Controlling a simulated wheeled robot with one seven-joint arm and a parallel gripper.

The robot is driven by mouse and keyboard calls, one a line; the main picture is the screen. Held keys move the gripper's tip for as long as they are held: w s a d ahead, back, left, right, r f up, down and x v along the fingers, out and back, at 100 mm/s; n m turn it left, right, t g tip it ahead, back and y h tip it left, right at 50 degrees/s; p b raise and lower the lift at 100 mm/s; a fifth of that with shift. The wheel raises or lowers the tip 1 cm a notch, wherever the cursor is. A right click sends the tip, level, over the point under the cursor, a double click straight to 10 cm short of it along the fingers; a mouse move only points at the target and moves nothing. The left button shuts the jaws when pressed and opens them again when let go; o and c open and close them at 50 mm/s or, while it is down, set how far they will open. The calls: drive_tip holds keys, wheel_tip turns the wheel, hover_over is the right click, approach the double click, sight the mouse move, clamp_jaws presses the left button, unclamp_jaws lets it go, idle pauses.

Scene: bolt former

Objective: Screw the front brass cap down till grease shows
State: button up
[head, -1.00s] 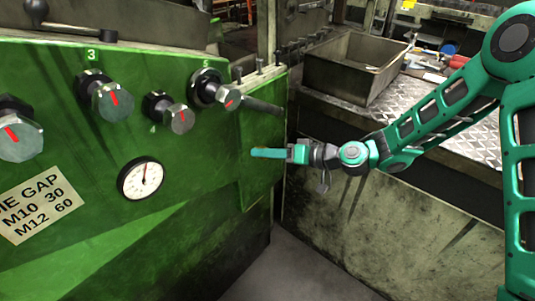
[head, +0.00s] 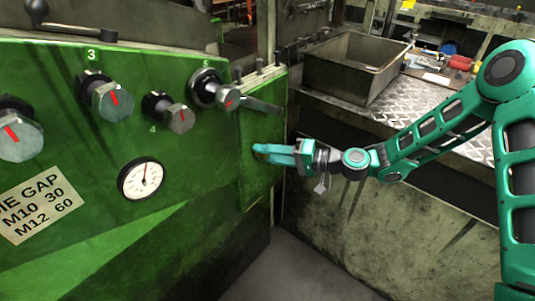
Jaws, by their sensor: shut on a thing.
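My gripper (head: 268,152) reaches in from the right, its teal fingers level and pointing left at the right-hand face of the green machine (head: 225,150). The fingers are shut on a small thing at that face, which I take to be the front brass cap. The fingers hide it almost wholly, so its shape and height cannot be read. No grease can be made out around the fingertips at this size.
Several hex knobs with red marks (head: 112,100) and a white dial gauge (head: 141,179) stand on the green panel left of my gripper. A dark lever (head: 262,105) juts out just above it. A metal bin (head: 352,68) and a treadplate bench (head: 420,115) lie behind my arm.

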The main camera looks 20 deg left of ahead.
drive_tip(key=shift+w+d, duration=0.15)
drive_tip(key=shift+w, duration=0.2)
drive_tip(key=o, duration=1)
drive_tip(key=shift+f, duration=0.1)
drive_tip(key=shift+o, duration=0.2)
drive_tip(key=shift+s, duration=0.15)
drive_tip(key=d+r, duration=0.1)
drive_tip(key=d, duration=0.9)
drive_tip(key=shift+d+r, duration=0.2)
drive_tip(key=shift+d, duration=0.1)
drive_tip(key=shift+s, duration=0.1)
